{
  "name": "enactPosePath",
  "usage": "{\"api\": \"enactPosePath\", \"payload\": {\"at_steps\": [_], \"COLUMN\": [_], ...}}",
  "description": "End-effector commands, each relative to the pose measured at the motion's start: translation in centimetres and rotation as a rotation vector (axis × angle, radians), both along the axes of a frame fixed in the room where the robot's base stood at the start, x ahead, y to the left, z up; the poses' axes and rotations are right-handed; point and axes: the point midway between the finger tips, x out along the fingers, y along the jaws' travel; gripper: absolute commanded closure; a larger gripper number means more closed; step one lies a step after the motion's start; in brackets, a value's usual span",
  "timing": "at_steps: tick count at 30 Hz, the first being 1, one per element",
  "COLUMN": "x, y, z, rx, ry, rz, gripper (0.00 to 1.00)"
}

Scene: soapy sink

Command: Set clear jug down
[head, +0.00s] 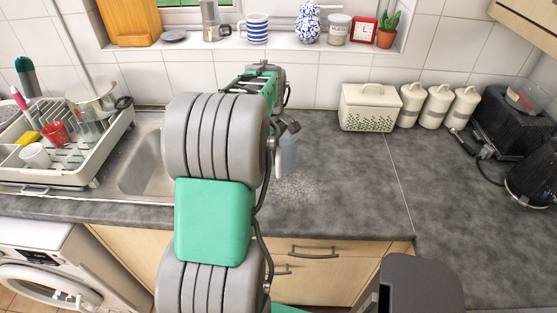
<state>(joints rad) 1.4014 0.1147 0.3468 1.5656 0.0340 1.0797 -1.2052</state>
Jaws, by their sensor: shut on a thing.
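My arm reaches up the middle of the head view and hides much of the sink and worktop. My gripper (290,130) shows only in part at the arm's right side, over the worktop near the back wall. It is shut on a see-through, pale bluish thing, which looks like the clear jug (288,156). The jug's left side is hidden behind my arm. I cannot tell whether its base touches the worktop (345,190).
A pale speckled patch (297,188) lies on the worktop just in front of the jug. A cream bread bin (369,107) and several canisters stand right, by the wall. The sink (141,165) and dish rack (112,150) are left. The middle-right worktop is clear.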

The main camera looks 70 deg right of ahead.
Motion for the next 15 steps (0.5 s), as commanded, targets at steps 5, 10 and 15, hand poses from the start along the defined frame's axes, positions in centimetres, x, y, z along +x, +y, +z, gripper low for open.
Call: {"api": "enactPosePath", "payload": {"at_steps": [5, 10, 15], "x": [-0.6, -0.9, -0.8], "y": [-1.6, -2.1, -2.1], "z": [-1.3, -3.2, -5.1], "rx": [-0.008, -0.004, -0.008], "ry": [-0.001, -0.001, -0.001], "rz": [-0.002, 0.0, -0.001], "gripper": [1.0, 1.0, 1.0]}}
